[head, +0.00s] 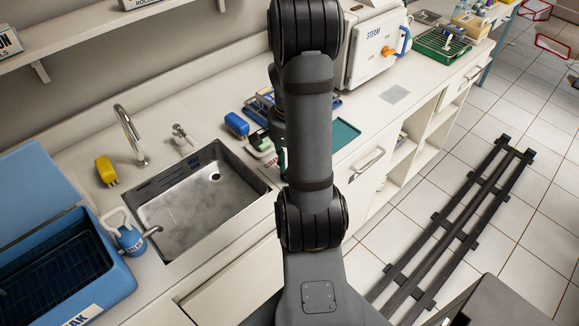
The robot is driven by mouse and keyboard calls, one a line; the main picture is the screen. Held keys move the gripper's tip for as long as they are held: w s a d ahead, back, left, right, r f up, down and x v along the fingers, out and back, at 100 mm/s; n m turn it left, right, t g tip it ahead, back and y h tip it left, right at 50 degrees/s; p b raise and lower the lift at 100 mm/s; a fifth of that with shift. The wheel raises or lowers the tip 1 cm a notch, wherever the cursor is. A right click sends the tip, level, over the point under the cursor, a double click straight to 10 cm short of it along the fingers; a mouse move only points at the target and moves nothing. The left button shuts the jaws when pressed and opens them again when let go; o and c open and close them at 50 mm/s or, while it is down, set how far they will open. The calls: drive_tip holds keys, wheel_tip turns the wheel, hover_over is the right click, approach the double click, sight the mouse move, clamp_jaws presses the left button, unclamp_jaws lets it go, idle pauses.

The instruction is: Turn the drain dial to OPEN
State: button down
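A white steam sterilizer (362,52) stands on the counter beyond my arm, with "STEAM" lettering on its front. An orange knob (388,51) sits on that front, beside a blue handle (406,41). The knob may be the drain dial, but its markings and setting are too small to read. My arm (309,125) rises through the middle of the picture and covers part of the counter left of the sterilizer. Dark parts of my arm show behind its main link, but I cannot make out any gripper fingers.
A metal sink (198,207) with a tap (130,135) is on the left, next to a blue bin (65,262). A yellow bottle (106,171), a blue bottle (236,124) and a teal tray (344,134) stand nearby. A green rack (440,46) is right of the sterilizer.

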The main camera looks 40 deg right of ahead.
drive_tip(key=c, duration=1.7)
unclamp_jaws()
drive_tip(key=shift+c, duration=0.2)
drive_tip(key=shift+o, duration=0.5)
wheel_tip(320, 180, up, 12)
wheel_tip(320, 180, down, 12)
